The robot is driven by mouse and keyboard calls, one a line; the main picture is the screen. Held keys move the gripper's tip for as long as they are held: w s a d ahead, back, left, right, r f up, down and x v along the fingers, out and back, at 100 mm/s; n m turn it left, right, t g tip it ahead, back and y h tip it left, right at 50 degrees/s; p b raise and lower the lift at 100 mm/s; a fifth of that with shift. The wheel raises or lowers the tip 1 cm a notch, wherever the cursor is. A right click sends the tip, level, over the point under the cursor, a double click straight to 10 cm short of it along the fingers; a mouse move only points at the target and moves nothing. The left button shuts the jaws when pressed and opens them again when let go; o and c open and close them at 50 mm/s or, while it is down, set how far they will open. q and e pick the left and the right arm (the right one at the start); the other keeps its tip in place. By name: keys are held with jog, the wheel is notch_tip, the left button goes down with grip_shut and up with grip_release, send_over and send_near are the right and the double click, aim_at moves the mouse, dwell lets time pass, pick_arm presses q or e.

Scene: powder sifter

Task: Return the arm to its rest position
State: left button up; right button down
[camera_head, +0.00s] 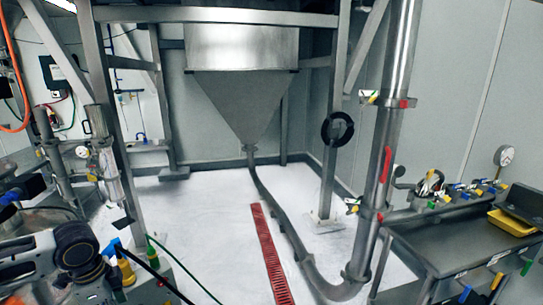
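Neither of my grippers shows clearly in the head view. At the lower left edge there is a pale grey body with dark round parts (75,245); I cannot tell whether it is part of my arm or a machine of the place. No gripper fingers can be made out on it, and nothing is seen held.
A steel hopper (243,95) hangs in a grey frame, its hose (268,195) running over the white floor to a vertical pipe (385,150). A red floor grate (270,252) lies mid-floor. A dark bench (430,240) with valves and a yellow tray (512,222) stands right.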

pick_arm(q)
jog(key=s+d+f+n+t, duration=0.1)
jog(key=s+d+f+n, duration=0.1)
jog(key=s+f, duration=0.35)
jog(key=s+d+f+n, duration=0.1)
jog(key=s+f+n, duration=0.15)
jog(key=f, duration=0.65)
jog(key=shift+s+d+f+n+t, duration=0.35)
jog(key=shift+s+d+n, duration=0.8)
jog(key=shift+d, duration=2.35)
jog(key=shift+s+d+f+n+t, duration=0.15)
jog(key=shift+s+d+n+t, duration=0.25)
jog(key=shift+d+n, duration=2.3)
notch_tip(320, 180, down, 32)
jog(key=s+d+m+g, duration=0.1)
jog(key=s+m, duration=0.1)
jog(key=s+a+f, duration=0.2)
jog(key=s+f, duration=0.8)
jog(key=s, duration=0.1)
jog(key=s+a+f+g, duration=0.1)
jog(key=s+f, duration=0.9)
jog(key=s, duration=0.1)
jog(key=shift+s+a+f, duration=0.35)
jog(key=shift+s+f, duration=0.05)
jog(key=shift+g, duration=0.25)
